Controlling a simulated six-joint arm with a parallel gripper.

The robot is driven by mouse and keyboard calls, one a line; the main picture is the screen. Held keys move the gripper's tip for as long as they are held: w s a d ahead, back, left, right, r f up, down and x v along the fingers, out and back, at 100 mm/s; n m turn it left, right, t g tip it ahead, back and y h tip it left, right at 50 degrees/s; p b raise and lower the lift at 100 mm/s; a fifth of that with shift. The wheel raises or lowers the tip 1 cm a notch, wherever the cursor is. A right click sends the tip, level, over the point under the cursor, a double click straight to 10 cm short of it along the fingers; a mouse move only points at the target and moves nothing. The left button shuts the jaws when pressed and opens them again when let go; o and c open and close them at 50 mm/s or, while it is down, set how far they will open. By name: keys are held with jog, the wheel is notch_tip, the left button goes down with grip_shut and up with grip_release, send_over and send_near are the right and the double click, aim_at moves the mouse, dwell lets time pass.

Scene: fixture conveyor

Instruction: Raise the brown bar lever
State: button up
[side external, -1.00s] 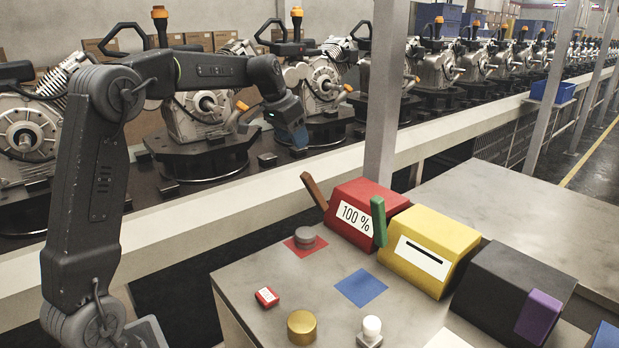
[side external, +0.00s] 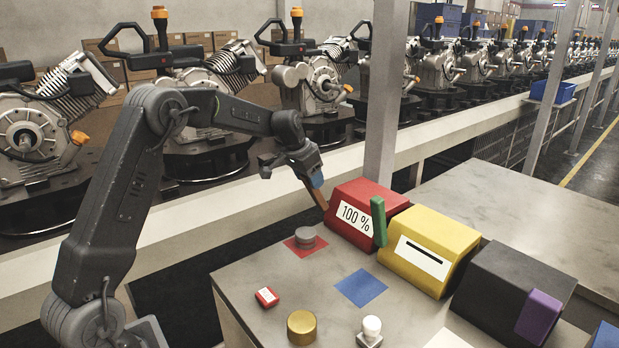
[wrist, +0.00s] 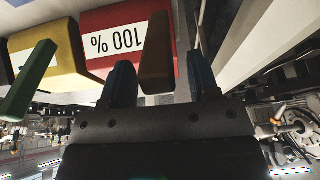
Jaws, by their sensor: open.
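The brown bar lever (side external: 317,197) sticks up and left from the left side of the red box (side external: 373,196), which has a white "100 %" label. Its upper end is hidden by my gripper (side external: 315,181) in the side view. In the wrist view the brown lever (wrist: 157,52) stands between the two blue fingers of my gripper (wrist: 162,83). The fingers are open, one on each side of the lever, with a narrower gap on the left. I cannot tell whether the left finger touches it.
A green lever (side external: 379,221) stands upright at the red box's right side. A yellow box (side external: 430,230) and a black box (side external: 500,285) follow to the right. A grey knob (side external: 305,237) sits on a red patch in front. A metal post (side external: 385,100) rises behind the red box.

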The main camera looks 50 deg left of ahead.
jog(key=shift+f, duration=0.1)
jog(key=shift+c, duration=0.4)
grip_shut()
